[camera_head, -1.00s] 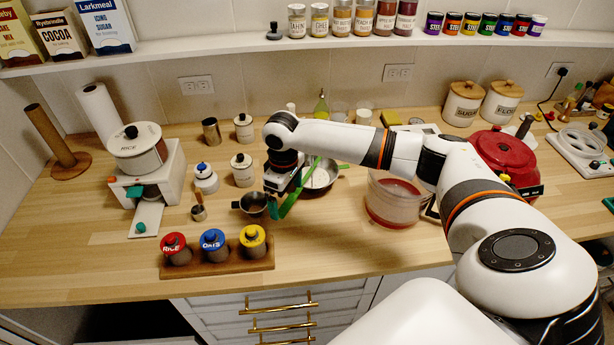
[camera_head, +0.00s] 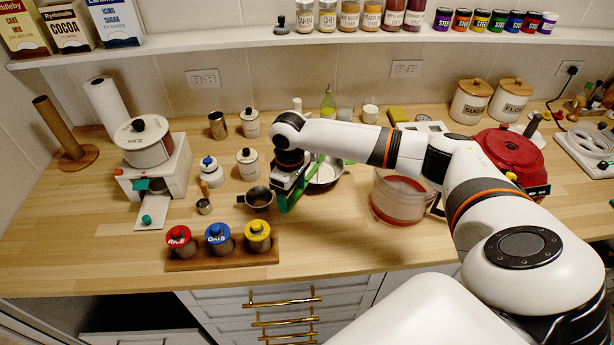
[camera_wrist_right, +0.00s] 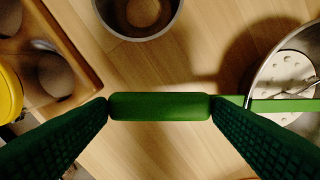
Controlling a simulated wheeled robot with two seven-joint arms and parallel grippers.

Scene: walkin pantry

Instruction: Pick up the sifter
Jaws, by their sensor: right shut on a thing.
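The sifter is a round metal bowl-like piece (camera_head: 326,172) with a green handle, on the counter right of my right gripper (camera_head: 285,200). In the right wrist view the green handle (camera_wrist_right: 160,106) lies crosswise between the two dark green fingers, which touch its ends. A thinner bright green strip runs right from it to the metal rim. White material and a pale holed surface show inside the rim. My right gripper is shut on the handle, low over the counter. The gripper hides part of the sifter in the head view. My left gripper is not in view.
A dark metal cup (camera_head: 258,197) stands just left of the gripper. A wooden rack (camera_head: 222,260) with red, blue and yellow lidded jars is at the front left. A clear container (camera_head: 400,200) stands to the right, under my arm. Front-centre counter is clear.

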